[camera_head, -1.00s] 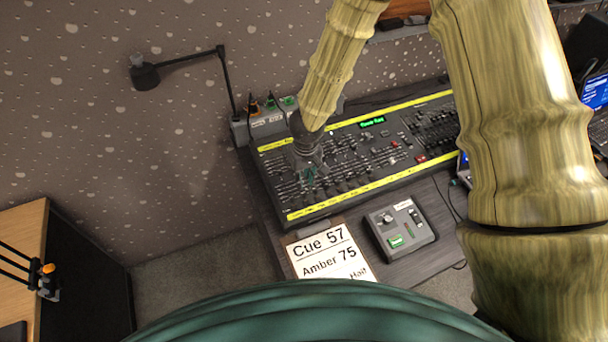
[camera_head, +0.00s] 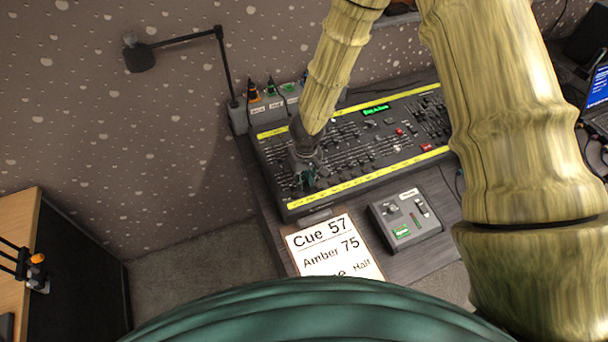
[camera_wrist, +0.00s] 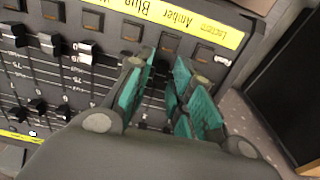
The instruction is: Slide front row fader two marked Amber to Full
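The lighting console (camera_head: 350,150) has rows of faders and yellow label strips. In the wrist view the label strip (camera_wrist: 190,28) is upside down and reads Lectern, Amber and Blue. The Amber label (camera_wrist: 175,20) lies just beyond my fingertips. My gripper (camera_wrist: 164,72) has its teal fingers apart, one on each side of the fader column below the Amber button (camera_wrist: 170,46). The Amber fader cap is hidden or too dark to make out between the fingers. In the head view my gripper (camera_head: 308,176) is low over the console's near left part.
A white-capped fader (camera_wrist: 85,54) and dark-capped faders stand beside my fingers. A cue card (camera_head: 332,250) reads Cue 57 and Amber 75. A small grey control box (camera_head: 404,222) sits on the desk. A desk lamp (camera_head: 140,57) stands at the left.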

